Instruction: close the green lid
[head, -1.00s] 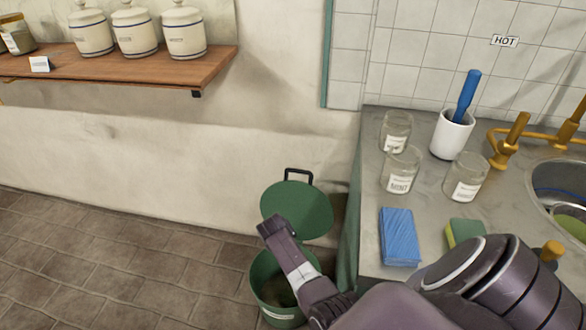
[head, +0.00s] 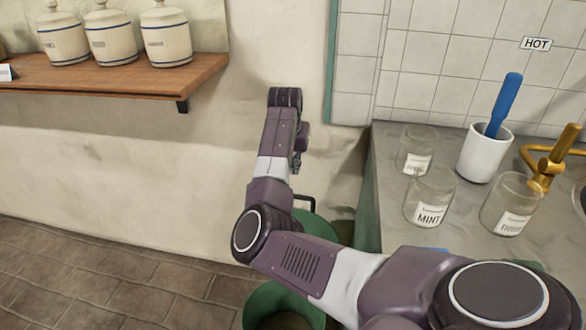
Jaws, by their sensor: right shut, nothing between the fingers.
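The green lid (head: 318,223) stands raised and open at the back of the green bin (head: 262,303), near the wall. My right arm covers much of the lid, and a dark handle (head: 306,200) shows at its upper edge. The bin's mouth is uncovered and partly hidden by my arm. My right gripper (head: 285,97) is shut and empty. In the picture it is above the lid, against the pale wall; I cannot tell its exact distance from either. My left gripper is not in view.
A counter (head: 392,210) to the right carries glass jars (head: 430,197), a white cup (head: 485,152) with a blue-handled tool, and a brass tap (head: 548,165). A wooden shelf (head: 120,82) with white canisters (head: 166,36) is at upper left. The tiled floor (head: 110,280) at left is clear.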

